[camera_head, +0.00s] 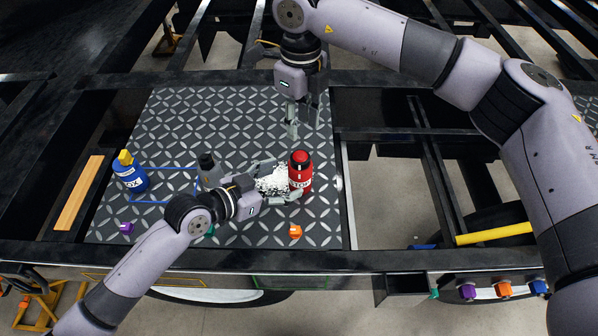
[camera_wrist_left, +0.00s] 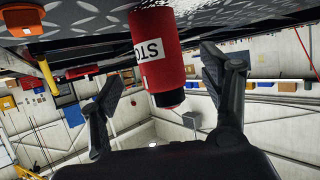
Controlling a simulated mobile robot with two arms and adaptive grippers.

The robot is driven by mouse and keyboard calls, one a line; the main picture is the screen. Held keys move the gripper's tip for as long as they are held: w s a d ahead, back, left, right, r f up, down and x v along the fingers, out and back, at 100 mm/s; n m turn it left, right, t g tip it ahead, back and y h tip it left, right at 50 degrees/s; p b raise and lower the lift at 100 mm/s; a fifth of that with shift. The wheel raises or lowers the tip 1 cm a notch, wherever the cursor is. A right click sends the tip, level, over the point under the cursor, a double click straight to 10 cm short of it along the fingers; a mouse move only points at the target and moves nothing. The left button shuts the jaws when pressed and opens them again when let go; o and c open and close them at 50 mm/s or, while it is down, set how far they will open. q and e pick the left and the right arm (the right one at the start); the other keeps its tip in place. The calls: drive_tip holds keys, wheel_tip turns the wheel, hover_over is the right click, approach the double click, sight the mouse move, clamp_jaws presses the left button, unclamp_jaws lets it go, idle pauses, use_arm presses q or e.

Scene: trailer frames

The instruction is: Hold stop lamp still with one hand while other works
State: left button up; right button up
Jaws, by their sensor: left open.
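The stop lamp (camera_head: 301,181) is a red cylinder with a domed top and a white label. It stands upright on the patterned metal plate (camera_head: 230,110). My left gripper (camera_head: 283,183) is open beside the lamp, on its left. In the left wrist view the lamp (camera_wrist_left: 156,75) appears upside down between the two spread fingers, with gaps on both sides. A white speckled patch (camera_head: 273,182) shows between the fingers in the head view; I cannot tell what it is. My right gripper (camera_head: 304,118) points down above the plate, behind the lamp, fingers apart and empty.
A blue bottle (camera_head: 131,176) with a yellow top and a dark grey item (camera_head: 209,170) stand on the plate's left part. A purple piece (camera_head: 126,228) and an orange piece (camera_head: 295,231) lie near its front edge. Open frame gaps lie to the right.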

sight(300, 173)
use_arm(q)
drive_tip(key=x, duration=0.6)
drive_tip(key=shift+w+d+f, duration=0.1)
drive_tip(key=shift+w+d, duration=0.1)
drive_tip(key=shift+c, duration=0.3)
drive_tip(key=c, duration=1.3)
